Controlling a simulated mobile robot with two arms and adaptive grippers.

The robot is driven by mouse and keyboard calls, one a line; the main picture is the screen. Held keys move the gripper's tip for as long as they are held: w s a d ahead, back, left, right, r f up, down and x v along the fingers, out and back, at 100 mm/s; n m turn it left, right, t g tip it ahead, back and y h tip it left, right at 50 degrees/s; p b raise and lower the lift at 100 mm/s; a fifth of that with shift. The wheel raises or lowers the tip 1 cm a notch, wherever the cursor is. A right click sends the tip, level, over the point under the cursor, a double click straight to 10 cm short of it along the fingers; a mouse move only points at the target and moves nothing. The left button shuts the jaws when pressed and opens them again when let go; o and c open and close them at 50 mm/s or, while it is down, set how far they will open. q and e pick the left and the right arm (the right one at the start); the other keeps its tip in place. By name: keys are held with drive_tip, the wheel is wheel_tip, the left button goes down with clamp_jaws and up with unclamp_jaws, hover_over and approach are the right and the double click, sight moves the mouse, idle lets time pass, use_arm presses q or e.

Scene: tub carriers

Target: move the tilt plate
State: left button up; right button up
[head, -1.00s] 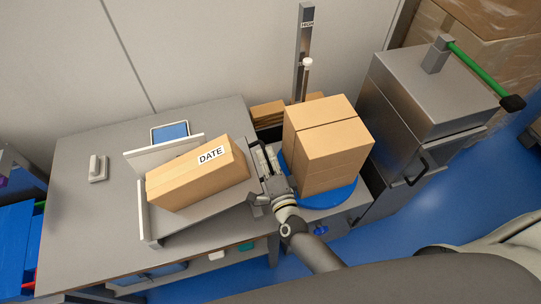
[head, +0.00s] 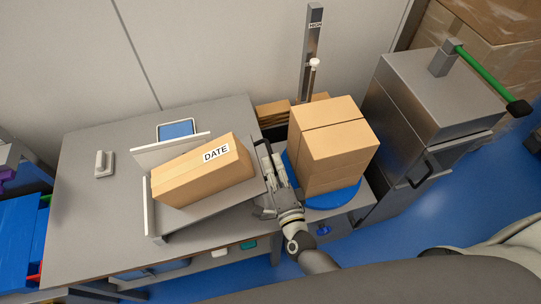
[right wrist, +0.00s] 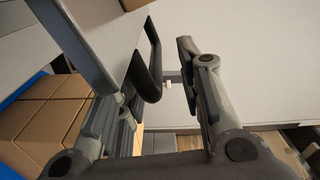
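The tilt plate (head: 205,206) is a grey tray with raised walls on the table, and it slopes. A cardboard box (head: 190,183) labelled DATE lies on it. The plate's dark handle (head: 262,146) is at its right side. My right gripper (head: 272,180) is at this handle, between the plate and the stacked boxes. In the right wrist view, my right gripper (right wrist: 150,75) is open, its fingers apart, with the dark handle (right wrist: 154,60) showing between them. A clear gap shows beside the right-hand finger. Whether the other finger touches the handle cannot be told. My left gripper is out of view.
Stacked cardboard boxes (head: 334,145) stand on a blue round base (head: 332,199) close to the right of my right gripper. An upright post marked HIGH (head: 313,50) stands behind. A steel cabinet (head: 425,100) with a green lever is at the right.

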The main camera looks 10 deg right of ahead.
drive_tip(key=s, duration=0.7)
drive_tip(key=shift+s+d, duration=0.35)
drive_tip(key=shift+s, duration=0.05)
drive_tip(key=shift+f, duration=0.2)
